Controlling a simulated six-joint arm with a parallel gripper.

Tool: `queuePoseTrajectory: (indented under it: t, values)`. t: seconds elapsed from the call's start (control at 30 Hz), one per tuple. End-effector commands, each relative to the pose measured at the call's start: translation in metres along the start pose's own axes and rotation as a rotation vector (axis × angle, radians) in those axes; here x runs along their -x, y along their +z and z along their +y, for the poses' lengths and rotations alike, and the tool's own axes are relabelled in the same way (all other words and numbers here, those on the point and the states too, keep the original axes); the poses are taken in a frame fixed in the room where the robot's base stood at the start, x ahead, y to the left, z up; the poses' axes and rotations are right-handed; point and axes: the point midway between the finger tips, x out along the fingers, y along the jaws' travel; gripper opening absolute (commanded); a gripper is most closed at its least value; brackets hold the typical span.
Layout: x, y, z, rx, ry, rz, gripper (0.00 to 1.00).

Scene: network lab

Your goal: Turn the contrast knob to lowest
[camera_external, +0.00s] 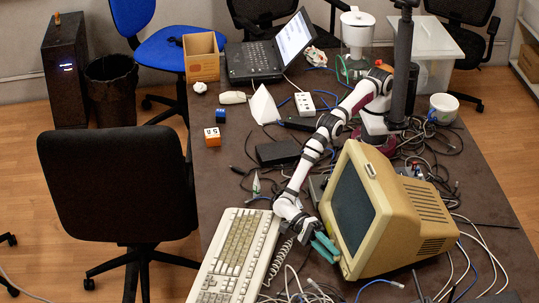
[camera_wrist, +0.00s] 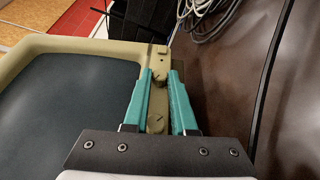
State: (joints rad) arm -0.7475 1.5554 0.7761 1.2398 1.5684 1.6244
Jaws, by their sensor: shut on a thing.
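The beige CRT monitor (camera_external: 400,215) stands on the dark table with its screen facing left. My gripper (camera_external: 325,247), with teal fingers, is at the lower front edge of its bezel. In the wrist view, my gripper (camera_wrist: 160,76) is shut on a small beige knob (camera_wrist: 159,79) between the fingertips. A second knob (camera_wrist: 155,123) sits on the same bezel strip, lower in the picture between the fingers. Each knob has a dark mark. I cannot read any label, so I cannot tell which knob is contrast. The fingers partly hide the strip.
A beige keyboard (camera_external: 235,255) lies just left of my gripper. Loose cables (camera_external: 290,280) lie around the monitor's front and right side. A laptop (camera_external: 262,55), an open box (camera_external: 202,55) and small cubes stand farther back.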

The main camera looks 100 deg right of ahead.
Motion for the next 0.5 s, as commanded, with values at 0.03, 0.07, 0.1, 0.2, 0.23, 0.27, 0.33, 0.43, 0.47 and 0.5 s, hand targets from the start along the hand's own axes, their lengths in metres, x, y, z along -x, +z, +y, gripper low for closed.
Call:
queuePoseTrajectory:
  t: [0.03,0.07,0.1,0.2,0.23,0.27,0.33,0.43,0.47,0.5]
  values:
    - [0.0007,0.0011,-0.0002,0.002,-0.001,-0.003,0.0]
    - [0.0007,0.0011,-0.0002,0.002,-0.002,-0.003,0.0]
    - [0.0007,0.0011,-0.0002,0.001,-0.002,-0.003,0.28]
    - [0.0005,0.0009,-0.0001,0.001,-0.002,-0.002,0.46]
    - [0.0004,0.0008,-0.0001,0.001,-0.001,-0.002,0.52]
    - [0.0004,0.0007,-0.0001,0.001,-0.001,-0.002,0.55]
    - [0.0003,0.0005,0.0,0.001,-0.001,-0.001,0.55]
    - [0.0002,0.0004,0.0,0.0,-0.001,-0.001,0.55]
    - [0.0001,0.0004,0.0,0.0,-0.001,-0.001,0.55]
    - [0.0005,0.0004,0.0,0.0,-0.001,-0.001,0.55]
